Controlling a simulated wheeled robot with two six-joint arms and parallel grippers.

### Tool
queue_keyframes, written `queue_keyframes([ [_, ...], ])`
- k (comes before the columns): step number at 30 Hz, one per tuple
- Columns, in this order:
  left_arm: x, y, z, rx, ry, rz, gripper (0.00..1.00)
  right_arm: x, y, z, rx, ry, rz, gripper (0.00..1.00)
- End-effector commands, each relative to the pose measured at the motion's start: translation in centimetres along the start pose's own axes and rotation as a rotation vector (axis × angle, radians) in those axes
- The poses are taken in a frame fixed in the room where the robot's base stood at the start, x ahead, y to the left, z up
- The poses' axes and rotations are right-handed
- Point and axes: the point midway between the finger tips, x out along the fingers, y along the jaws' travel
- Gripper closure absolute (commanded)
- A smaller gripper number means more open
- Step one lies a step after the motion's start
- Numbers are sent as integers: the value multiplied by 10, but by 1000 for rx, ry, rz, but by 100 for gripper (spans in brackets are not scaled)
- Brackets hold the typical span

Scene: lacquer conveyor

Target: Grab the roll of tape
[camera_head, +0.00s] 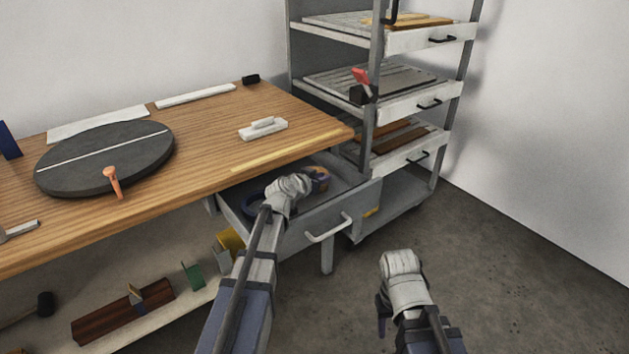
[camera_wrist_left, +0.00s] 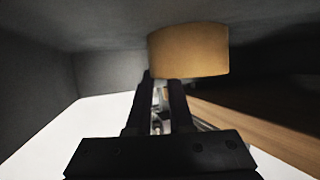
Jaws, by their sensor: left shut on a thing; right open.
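A tan roll of tape (camera_head: 322,174) is at the tip of my left gripper (camera_head: 312,181), inside the open grey drawer (camera_head: 330,217) under the worktop. In the left wrist view the tan roll (camera_wrist_left: 188,52) sits at the ends of the dark fingers (camera_wrist_left: 160,82), which are shut on it. The gripper's wrist hides part of the roll in the head view. My right gripper (camera_head: 402,264) is apart from the drawer, over the floor at lower right. It is open; its fingertips are largely hidden by its wrist.
A dark blue ring (camera_head: 254,205) lies in the drawer, left of my left wrist. The wooden worktop (camera_head: 215,150) overhangs the drawer's back. It bears a round dark turntable (camera_head: 90,165) and a white block (camera_head: 263,130). A shelf rack (camera_head: 368,130) stands behind. Floor at right is clear.

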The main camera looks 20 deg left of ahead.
Motion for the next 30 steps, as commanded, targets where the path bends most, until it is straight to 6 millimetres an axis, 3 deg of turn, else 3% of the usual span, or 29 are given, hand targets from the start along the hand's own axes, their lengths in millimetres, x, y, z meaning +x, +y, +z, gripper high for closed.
queue_keyframes([
  [17,-5,5,-6,1,0,1,100,-7,0,0,0,0,-1,50],
  [30,-25,7,-54,0,0,0,100,-59,5,4,1,0,-5,50],
])
